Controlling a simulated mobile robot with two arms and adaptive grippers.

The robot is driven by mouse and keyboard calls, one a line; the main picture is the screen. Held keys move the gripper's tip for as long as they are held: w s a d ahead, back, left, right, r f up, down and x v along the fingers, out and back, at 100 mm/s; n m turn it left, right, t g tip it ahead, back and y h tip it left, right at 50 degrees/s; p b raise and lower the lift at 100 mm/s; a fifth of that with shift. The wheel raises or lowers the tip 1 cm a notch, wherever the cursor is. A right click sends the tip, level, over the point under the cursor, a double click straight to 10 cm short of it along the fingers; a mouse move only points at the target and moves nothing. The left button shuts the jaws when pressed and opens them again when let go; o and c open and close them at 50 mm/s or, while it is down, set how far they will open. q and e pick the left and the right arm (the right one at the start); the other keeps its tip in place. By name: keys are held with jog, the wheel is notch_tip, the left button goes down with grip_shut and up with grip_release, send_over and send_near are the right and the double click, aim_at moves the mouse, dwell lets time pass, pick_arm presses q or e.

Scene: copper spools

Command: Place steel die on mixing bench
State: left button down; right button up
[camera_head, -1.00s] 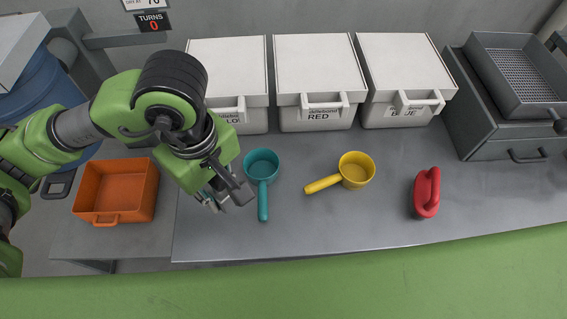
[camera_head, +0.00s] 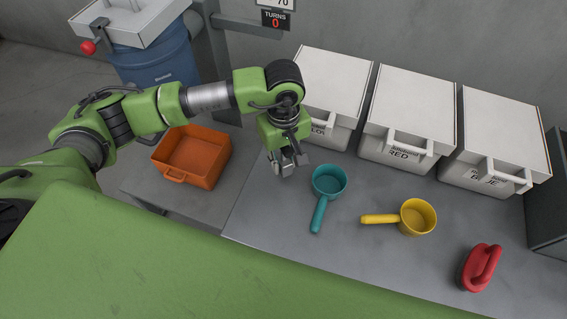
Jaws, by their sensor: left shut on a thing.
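The mixing bench (camera_head: 262,222) is the long grey surface across the middle and right. My left gripper (camera_head: 287,166) points down over the bench's left end, beside the teal scoop's cup and in front of the leftmost white bin. It is shut on a small grey metal piece, taken as the steel die. The fingers hide most of it, and its outline is hard to tell from them. Whether it touches the bench cannot be told. My right gripper is not in view.
A teal scoop (camera_head: 328,182), a yellow scoop (camera_head: 417,218) and a red handled tool (camera_head: 480,268) lie on the bench. White lidded bins (camera_head: 408,105) line the back. An orange tray (camera_head: 196,155) sits left; a blue drum (camera_head: 160,62) stands behind.

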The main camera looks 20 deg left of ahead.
aim_at(283, 168)
pick_arm(q)
jog(key=shift+w+a+f, duration=0.1)
jog(key=shift+w+f, duration=0.1)
jog(key=shift+w+f+p, duration=0.1)
jog(key=shift+f+p, duration=0.25)
notch_tip(283, 168, down, 2)
jog(key=shift+f+p, duration=0.25)
jog(key=shift+p, duration=0.25)
jog(key=shift+f, duration=0.1)
jog(key=shift+f+b, duration=0.15)
jog(key=shift+b, duration=0.15)
jog(key=c, duration=2)
grip_release()
jog(key=shift+o, duration=0.9)
